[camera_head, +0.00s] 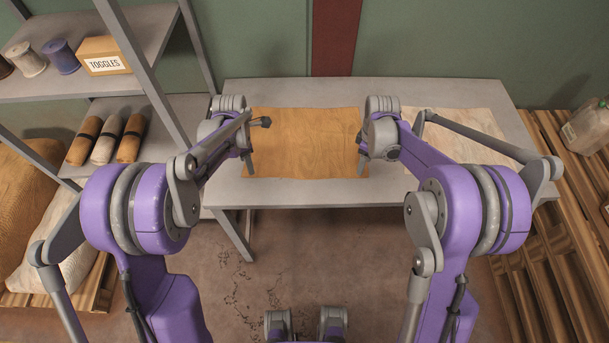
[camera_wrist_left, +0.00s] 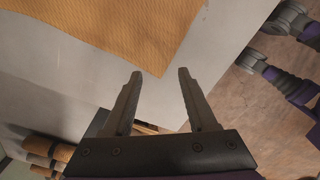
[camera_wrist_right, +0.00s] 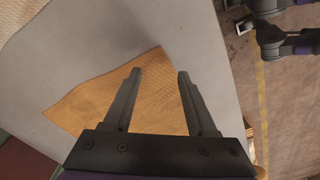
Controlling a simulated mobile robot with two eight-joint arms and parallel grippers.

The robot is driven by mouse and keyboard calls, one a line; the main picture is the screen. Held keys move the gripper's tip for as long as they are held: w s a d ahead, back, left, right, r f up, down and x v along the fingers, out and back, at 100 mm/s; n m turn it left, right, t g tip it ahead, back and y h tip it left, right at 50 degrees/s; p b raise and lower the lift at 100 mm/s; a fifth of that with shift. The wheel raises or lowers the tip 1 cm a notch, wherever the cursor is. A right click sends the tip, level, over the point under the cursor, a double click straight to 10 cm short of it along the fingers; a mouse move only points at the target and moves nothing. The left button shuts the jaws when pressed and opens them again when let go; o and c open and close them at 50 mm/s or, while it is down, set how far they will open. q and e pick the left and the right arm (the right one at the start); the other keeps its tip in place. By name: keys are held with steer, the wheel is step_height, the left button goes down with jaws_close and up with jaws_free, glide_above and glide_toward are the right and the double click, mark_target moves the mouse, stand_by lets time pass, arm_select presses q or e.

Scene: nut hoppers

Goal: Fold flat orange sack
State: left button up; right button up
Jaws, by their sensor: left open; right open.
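The orange sack (camera_head: 305,140) lies flat and spread out on the table, with its near edge by the table's front edge. My left gripper (camera_head: 250,172) is open and empty at the sack's near left corner. In the left wrist view the sack (camera_wrist_left: 130,25) has a corner just beyond the fingertips of this gripper (camera_wrist_left: 158,72). My right gripper (camera_head: 362,172) is open and empty at the near right corner. In the right wrist view the sack (camera_wrist_right: 150,95) reaches between and under the fingers of this gripper (camera_wrist_right: 156,70). I cannot tell whether either gripper touches the cloth.
A pale sack (camera_head: 470,128) lies flat on the grey table (camera_head: 385,190), right of the orange one. A shelf (camera_head: 110,88) at left holds spools, a box marked TOGGLES (camera_head: 103,56) and rolled sacks (camera_head: 107,138). Wooden pallets (camera_head: 555,240) stand at right.

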arm_select(q)
step_height(320, 180, down, 3)
steer(key=shift+w+r, duration=0.15)
arm_select(e)
step_height(320, 180, down, 3)
steer(key=shift+w+r, duration=0.15)
steer(key=shift+r, duration=0.05)
arm_select(q)
steer(key=shift+f, duration=0.6)
arm_select(e)
steer(key=shift+f, duration=0.65)
arm_select(q)
steer(key=shift+f, duration=0.2)
arm_select(e)
steer(key=shift+f, duration=0.15)
arm_select(q)
steer(key=shift+c, duration=1)
arm_select(e)
steer(key=shift+c, duration=1)
arm_select(q)
jaws_close()
arm_select(e)
jaws_close()
arm_select(q)
steer(key=shift+a+r, duration=0.1)
